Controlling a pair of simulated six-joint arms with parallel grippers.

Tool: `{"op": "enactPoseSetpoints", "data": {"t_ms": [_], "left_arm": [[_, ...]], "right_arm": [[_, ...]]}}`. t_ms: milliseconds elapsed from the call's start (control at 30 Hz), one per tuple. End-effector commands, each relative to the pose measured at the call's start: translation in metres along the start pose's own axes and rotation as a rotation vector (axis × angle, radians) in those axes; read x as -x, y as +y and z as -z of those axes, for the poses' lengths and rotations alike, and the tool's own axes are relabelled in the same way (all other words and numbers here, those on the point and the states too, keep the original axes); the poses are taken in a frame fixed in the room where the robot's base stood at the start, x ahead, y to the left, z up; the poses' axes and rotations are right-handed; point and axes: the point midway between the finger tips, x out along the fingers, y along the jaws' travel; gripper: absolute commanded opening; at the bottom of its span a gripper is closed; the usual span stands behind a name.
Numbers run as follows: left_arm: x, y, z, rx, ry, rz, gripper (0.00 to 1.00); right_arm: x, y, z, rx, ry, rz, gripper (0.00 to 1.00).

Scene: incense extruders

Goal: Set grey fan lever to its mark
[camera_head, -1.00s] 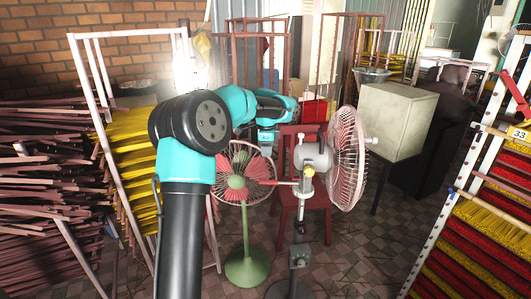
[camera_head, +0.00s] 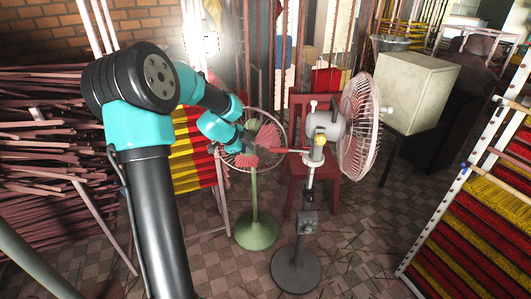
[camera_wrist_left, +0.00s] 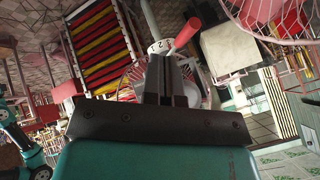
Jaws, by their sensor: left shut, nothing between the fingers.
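The grey fan (camera_head: 326,124) stands at the centre right in the head view, its wire cage facing right. In the left wrist view, the red lever (camera_wrist_left: 187,33) angles up and right beside a white numbered dial (camera_wrist_left: 159,46). My left gripper (camera_head: 246,158) is left of the lever, in front of the green fan's cage. Its fingers (camera_wrist_left: 167,62) are shut and empty, and overlap the dial's lower edge in the wrist view. Contact with the lever cannot be told. My right gripper is not in view.
A green fan (camera_head: 255,222) stands just left of the grey fan's round base (camera_head: 296,270). A red chair (camera_head: 326,192) is behind them. A beige box (camera_head: 414,92) stands at the right, near an incense rack (camera_head: 450,210). Tiled floor in front is open.

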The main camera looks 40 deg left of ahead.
Motion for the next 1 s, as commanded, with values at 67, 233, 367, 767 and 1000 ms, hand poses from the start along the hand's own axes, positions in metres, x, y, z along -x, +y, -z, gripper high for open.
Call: {"op": "enactPoseSetpoints", "data": {"t_ms": [67,233,367,767,1000], "left_arm": [[0.0,0.0,0.0,0.0,0.0,0.001,0.0],[0.0,0.0,0.0,-0.001,0.0,0.0,0.0],[-0.003,0.0,0.0,-0.001,0.001,-0.002,0.0],[-0.051,0.001,0.0,0.0,0.001,-0.004,0.0],[-0.091,0.0,0.001,-0.001,0.001,-0.004,0.0]], "right_arm": [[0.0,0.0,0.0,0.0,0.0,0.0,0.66],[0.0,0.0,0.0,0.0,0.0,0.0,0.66],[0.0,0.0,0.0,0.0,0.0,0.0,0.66],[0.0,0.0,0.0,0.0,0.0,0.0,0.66],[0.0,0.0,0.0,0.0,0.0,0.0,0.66]]}}
